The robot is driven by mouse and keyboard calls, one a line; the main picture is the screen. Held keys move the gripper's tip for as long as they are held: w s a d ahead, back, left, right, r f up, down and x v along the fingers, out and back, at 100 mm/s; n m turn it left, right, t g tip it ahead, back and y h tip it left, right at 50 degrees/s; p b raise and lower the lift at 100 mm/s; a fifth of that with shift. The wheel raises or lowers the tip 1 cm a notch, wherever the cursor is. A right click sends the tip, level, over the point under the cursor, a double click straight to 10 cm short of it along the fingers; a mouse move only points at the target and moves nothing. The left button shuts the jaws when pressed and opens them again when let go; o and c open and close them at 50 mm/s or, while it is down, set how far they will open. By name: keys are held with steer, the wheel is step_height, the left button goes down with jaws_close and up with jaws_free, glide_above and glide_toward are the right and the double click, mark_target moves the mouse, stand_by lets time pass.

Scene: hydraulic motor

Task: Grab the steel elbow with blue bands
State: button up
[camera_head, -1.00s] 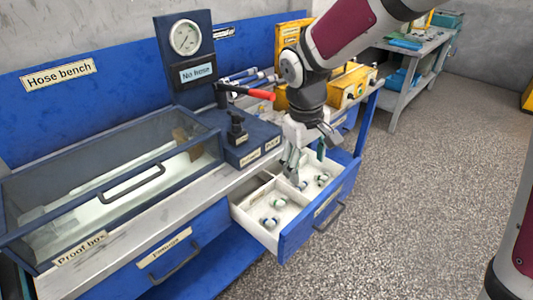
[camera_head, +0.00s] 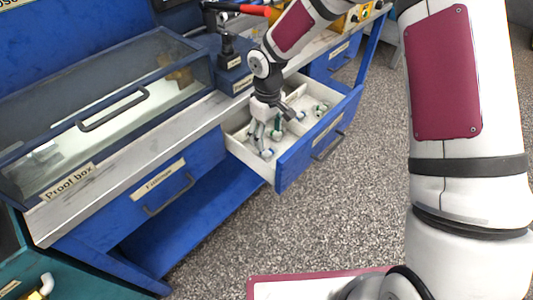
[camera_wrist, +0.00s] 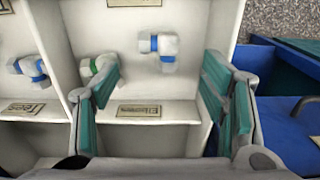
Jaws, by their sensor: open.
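A pale grey steel elbow with blue bands (camera_wrist: 168,44) lies in a drawer compartment in the wrist view, ahead of and between my fingers. My gripper (camera_wrist: 163,88) is open, with green-padded fingers on either side and nothing between them. A green-banded fitting (camera_wrist: 90,68) lies by the left finger, which partly covers it.
The compartment walls (camera_wrist: 52,45) stand close around the fingers. Another blue-banded fitting (camera_wrist: 22,66) lies in the compartment to the left. More fittings (camera_head: 320,108) lie in the far compartment. The proof box (camera_head: 110,110) and lever stand (camera_head: 228,48) stand on the bench.

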mark_target(267, 149)
steer(key=shift+f+b, duration=0.6)
steer(key=shift+f, duration=2.75)
steer(key=c, duration=1.3)
